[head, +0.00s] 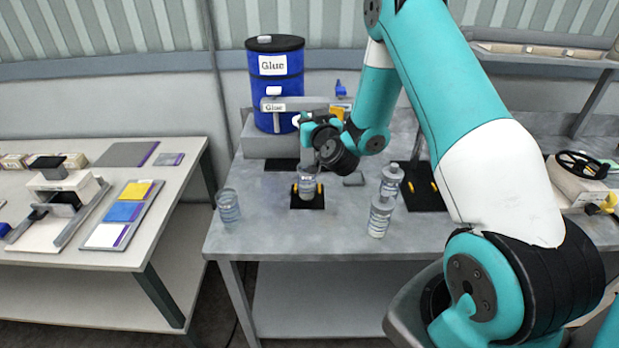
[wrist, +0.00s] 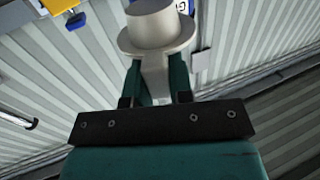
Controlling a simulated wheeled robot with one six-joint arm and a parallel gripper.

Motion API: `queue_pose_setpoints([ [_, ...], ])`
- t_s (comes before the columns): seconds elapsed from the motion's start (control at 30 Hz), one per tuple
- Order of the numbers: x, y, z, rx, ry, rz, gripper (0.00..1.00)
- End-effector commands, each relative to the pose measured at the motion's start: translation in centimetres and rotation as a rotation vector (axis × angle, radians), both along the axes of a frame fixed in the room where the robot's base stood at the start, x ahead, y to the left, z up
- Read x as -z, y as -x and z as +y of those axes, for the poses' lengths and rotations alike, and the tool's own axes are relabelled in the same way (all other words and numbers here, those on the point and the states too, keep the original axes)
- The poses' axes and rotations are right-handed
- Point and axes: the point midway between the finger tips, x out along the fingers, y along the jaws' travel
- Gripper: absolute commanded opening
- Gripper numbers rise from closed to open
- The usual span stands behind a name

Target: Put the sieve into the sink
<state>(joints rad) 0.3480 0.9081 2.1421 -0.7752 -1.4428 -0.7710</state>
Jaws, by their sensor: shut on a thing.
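My gripper (head: 307,126) is in front of the grey unit labelled Glue, above a clear jar (head: 307,184). In the wrist view my gripper (wrist: 157,78) has its two teal fingers closed on the stem of a pale grey knob-like part (wrist: 153,28) with a wide round flange. Whether that part is fixed to the unit is hidden. The jar stands on a black pad (head: 307,203) with yellow side pieces.
One jar (head: 228,206) is at the left edge; two more (head: 380,216) (head: 391,181) stand right of the pad. A pale table (head: 165,200) with colored cards is at left, across a gap.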

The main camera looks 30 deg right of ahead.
Motion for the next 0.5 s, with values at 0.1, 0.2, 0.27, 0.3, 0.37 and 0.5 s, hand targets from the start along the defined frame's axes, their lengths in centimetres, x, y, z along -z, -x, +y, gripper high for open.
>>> queue_pose_setpoints([
  [0.1, 3.8, 0.0, 0.0, 0.0, 0.001, -0.001, 0.0],
  [0.2, 6.0, 0.0, 0.1, -0.001, 0.001, -0.001, 0.0],
  [0.27, 7.3, 0.0, 0.1, -0.001, 0.0, -0.001, 0.0],
  [0.3, 8.1, 0.0, 0.1, -0.001, 0.002, -0.001, 0.0],
  [0.37, 9.2, 0.0, 0.1, -0.001, 0.002, 0.0, 0.0],
  [0.5, 10.8, 0.0, 0.0, -0.001, 0.001, -0.001, 0.0],
])
